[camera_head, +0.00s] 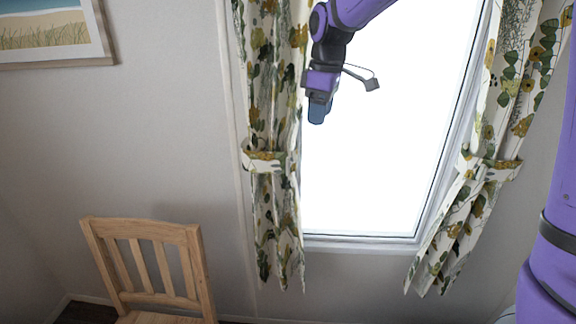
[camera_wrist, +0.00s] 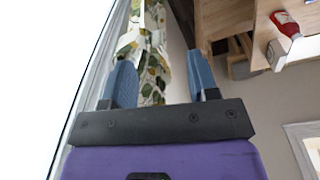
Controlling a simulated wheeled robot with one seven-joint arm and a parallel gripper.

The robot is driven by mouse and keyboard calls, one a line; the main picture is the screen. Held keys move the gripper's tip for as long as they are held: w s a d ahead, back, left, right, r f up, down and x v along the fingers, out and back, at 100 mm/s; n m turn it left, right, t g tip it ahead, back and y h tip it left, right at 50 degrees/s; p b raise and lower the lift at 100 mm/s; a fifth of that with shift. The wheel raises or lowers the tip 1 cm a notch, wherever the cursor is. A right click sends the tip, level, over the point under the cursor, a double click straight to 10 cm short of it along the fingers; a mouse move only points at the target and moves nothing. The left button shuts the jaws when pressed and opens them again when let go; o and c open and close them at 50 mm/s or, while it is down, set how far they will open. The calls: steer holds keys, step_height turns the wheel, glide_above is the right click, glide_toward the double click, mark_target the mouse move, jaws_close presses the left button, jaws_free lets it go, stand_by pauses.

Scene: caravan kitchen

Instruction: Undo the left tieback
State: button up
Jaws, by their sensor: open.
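The left curtain (camera_head: 268,95), white with green and yellow leaves, hangs at the window's left side. Its left tieback (camera_head: 264,161), a band of the same cloth, is around it and gathers it at about mid-height. My gripper (camera_head: 319,110) is above and to the right of the tieback, in front of the pane and apart from the band. In the wrist view my gripper (camera_wrist: 161,80) is open, with blue fingers spread and nothing held. The curtain (camera_wrist: 152,75) shows beyond and between the fingers, and a pale band, likely the tieback (camera_wrist: 130,40), crosses it.
The right curtain (camera_head: 450,225) is gathered by its own tieback (camera_head: 502,170). A wooden chair (camera_head: 150,262) stands at lower left, and a framed picture (camera_head: 55,35) hangs at upper left. The wrist view shows a wooden table (camera_wrist: 225,18) and a red-and-white object (camera_wrist: 286,25).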

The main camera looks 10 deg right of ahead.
mark_target(288, 158)
steer(key=w+a+f+n, duration=0.1)
steer(key=w+a+f, duration=0.2)
steer(key=w+a+f+n+g, duration=0.1)
steer(key=w+a+f+n, duration=0.1)
steer(key=w+a+f, duration=0.1)
steer(key=shift+w+f+h, duration=0.35)
steer(key=shift+h, duration=0.05)
step_height(288, 158, down, 11)
steer(key=shift+r, duration=0.2)
jaws_close()
